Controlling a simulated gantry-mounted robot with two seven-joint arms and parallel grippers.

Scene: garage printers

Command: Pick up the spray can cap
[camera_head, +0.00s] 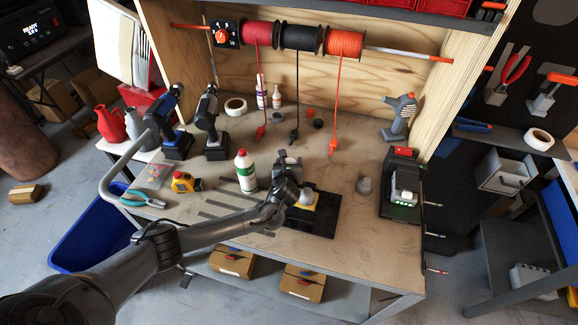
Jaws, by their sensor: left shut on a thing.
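My left gripper (304,190) is over the dark mat near the front of the workbench, its arm reaching in from the lower left. It is shut on a small pale piece (307,197), partly hidden by the fingers. I cannot tell for sure that this is the spray can cap. A yellow patch shows around or under it, above the black mat (318,226). A small orange cap-like piece (310,112) and a dark one (318,123) lie at the back of the bench. My right gripper is not in view.
A white and green bottle (245,172) stands left of the gripper. A grey cup-like piece (365,186) and a charger (403,190) stand to the right. Drills (208,125), pliers (143,199) and a yellow tape measure (186,182) are at the left. Cords hang from spools (303,37).

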